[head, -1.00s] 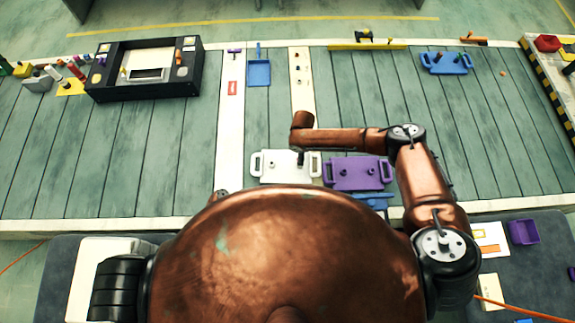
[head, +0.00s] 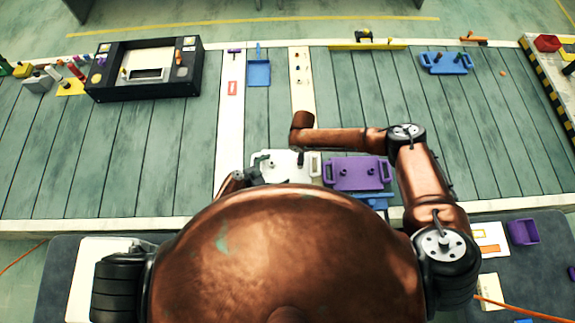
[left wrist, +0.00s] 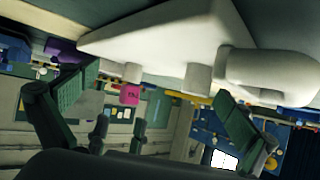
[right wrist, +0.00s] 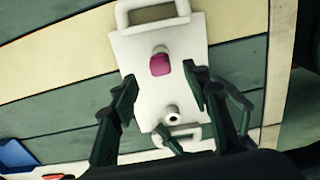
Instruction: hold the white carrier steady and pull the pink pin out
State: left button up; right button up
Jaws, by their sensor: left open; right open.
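The white carrier (head: 285,171) lies on the bench just beyond my body, with a handle at each end. The pink pin (right wrist: 160,65) stands on the carrier in the right wrist view. It also shows in the left wrist view (left wrist: 130,94), which sees the carrier upside down from the side. My right gripper (right wrist: 160,80) is open above the carrier, its fingers on either side of the pin in the picture, apart from it. My left gripper (head: 260,165) is open at the carrier's left end, close to the handle; whether it touches cannot be told.
A purple carrier (head: 350,173) lies right beside the white one, with a blue piece (head: 372,198) in front of it. A blue tray (head: 259,73) and a black box station (head: 120,85) stand farther back.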

aim_at(287, 166)
pick_arm(q)
jog(key=x, duration=0.3)
jog(key=shift+w+d+f, duration=0.15)
jog(key=shift+d, duration=0.05)
jog(key=shift+d+f, duration=0.15)
pick_arm(e)
jog(key=shift+s+a, duration=0.1)
pick_arm(q)
jog(key=shift+f, duration=0.1)
jog(key=shift+c, duration=0.4)
